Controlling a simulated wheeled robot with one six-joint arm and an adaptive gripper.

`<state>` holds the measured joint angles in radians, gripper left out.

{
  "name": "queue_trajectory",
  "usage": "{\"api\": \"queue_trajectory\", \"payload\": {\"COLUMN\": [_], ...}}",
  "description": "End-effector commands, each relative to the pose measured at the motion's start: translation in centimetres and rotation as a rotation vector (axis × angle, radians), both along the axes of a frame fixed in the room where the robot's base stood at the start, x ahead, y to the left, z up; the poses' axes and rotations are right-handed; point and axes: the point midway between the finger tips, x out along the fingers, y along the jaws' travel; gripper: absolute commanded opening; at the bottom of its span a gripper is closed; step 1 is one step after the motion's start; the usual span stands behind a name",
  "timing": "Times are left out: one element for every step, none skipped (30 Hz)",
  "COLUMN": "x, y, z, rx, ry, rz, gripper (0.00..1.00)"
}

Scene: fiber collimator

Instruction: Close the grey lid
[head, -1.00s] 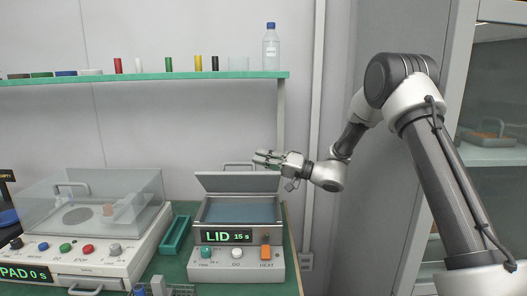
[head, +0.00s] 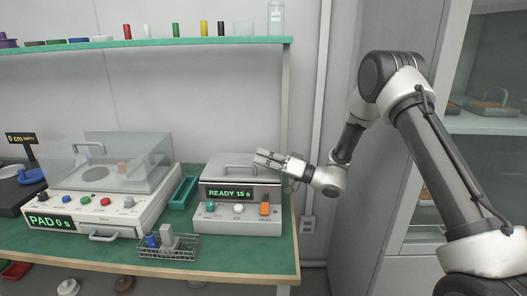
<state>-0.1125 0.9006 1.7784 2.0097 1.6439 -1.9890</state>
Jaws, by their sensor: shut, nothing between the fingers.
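The grey lid (head: 226,169) lies flat on top of the grey device (head: 235,222), with its handle on top. The device's display (head: 230,193) reads "READY 15 s". My gripper (head: 262,157) is shut and empty, just at the right part of the lid by the handle. I cannot tell whether its fingers touch the lid.
A device with a clear cover (head: 105,160) and a "PAD 0 s" display stands to the left. A green tray (head: 183,192) lies between the devices. A wire rack (head: 168,246) stands in front. A green shelf (head: 150,42) holding several small cylinders runs above.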

Motion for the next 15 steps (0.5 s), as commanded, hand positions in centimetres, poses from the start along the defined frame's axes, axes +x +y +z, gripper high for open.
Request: {"api": "queue_trajectory", "payload": {"x": [-0.09, -0.12, -0.17, -0.20, -0.22, -0.26, -0.28, -0.30, -0.33, -0.34, -0.36, -0.38, -0.39, -0.41, -0.44], "y": [0.01, 0.01, 0.01, 0.02, 0.01, 0.02, 0.02, 0.03, 0.02, 0.03, 0.03, 0.03, 0.04, 0.04, 0.04], "z": [-0.25, -0.35, -0.47, -0.55, -0.61, -0.69, -0.74, -0.79, -0.84, -0.87, -0.89, -0.93, -0.94, -0.97, -1.00], "rx": [0.000, 0.000, -0.001, -0.001, -0.001, -0.001, -0.001, -0.003, -0.003, -0.003, -0.003, -0.004, -0.005, -0.005, -0.005], "ry": [0.001, 0.001, 0.002, 0.002, 0.002, 0.003, 0.003, 0.004, 0.005, 0.005, 0.005, 0.006, 0.007, 0.007, 0.008], "rz": [0.000, 0.000, 0.000, 0.000, 0.000, 0.001, 0.001, 0.001, 0.001, 0.002, 0.002, 0.002, 0.003, 0.003, 0.004], "gripper": [0.00, 0.00, 0.00, 0.00, 0.00, 0.00, 0.00, 0.00, 0.00, 0.00, 0.00, 0.00, 0.00, 0.00, 0.00]}}
